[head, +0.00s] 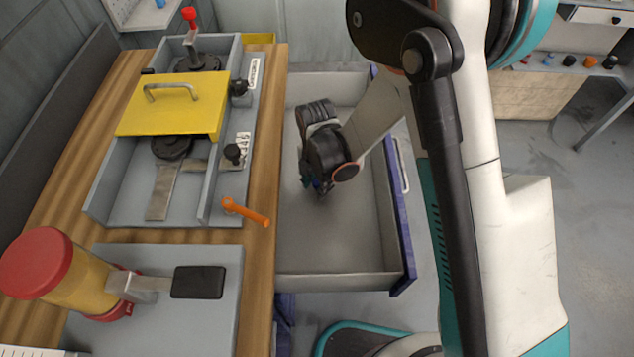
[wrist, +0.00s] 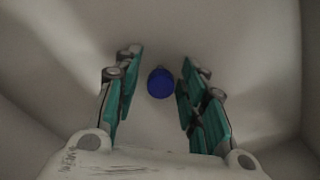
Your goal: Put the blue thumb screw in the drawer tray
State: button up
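The blue thumb screw (wrist: 161,83) shows in the wrist view as a round dark-blue top, just beyond and between my fingertips. A gap shows on each side of it, so the fingers do not grip it. It appears to lie on the pale floor of the drawer tray (wrist: 225,40); exact height is hard to tell. My gripper (wrist: 157,82) is open, its teal fingers apart. In the head view my gripper (head: 316,186) points down inside the open drawer tray (head: 340,245), near its middle. The screw cannot be made out there.
Left of the drawer is a wooden bench (head: 262,185) with a grey fixture, a yellow lid (head: 180,110) with a handle, and an orange-handled part (head: 246,212). The drawer walls surround my gripper.

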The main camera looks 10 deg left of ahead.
notch_tip(320, 180, up, 12)
jog(key=p, duration=0.4)
jog(key=shift+f, duration=0.15)
jog(key=shift+w, duration=0.1)
